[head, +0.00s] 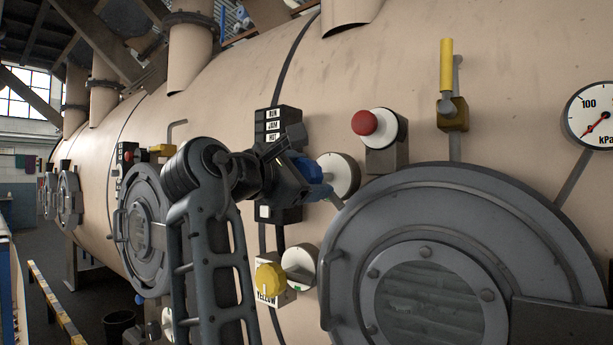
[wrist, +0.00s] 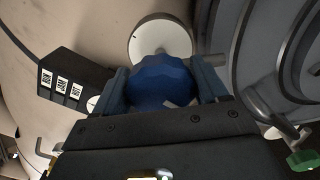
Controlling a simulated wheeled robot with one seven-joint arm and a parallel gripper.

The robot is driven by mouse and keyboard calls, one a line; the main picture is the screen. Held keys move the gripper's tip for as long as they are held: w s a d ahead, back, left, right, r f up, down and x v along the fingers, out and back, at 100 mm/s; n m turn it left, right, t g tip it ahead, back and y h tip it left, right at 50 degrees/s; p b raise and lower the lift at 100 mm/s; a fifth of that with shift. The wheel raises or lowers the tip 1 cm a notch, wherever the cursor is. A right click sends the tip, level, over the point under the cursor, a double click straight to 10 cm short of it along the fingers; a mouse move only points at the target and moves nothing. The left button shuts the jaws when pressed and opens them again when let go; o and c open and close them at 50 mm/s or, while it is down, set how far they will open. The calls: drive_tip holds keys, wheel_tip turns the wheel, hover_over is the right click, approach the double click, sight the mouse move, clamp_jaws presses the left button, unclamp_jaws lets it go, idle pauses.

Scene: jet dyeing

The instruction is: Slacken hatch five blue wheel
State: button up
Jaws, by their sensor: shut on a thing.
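The blue wheel (head: 310,170) sits in front of a round white plate (head: 338,174) on the vessel wall, left of the large round hatch (head: 455,245). My gripper (head: 298,176) is shut on the blue wheel. In the wrist view the faceted blue wheel (wrist: 160,82) lies between my two fingers (wrist: 166,88), with the white plate (wrist: 158,38) behind it. My gripper hides part of the wheel in the head view. No hatch number is readable.
A yellow knob (head: 270,278) is below, and a red button (head: 364,123) is above right. A label box (head: 279,122) reading RUN, JAM, HOT stands close behind my gripper. The hatch handle (head: 328,270) and a pressure gauge (head: 597,115) are to the right.

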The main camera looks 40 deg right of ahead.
drive_tip(key=c, duration=0.3)
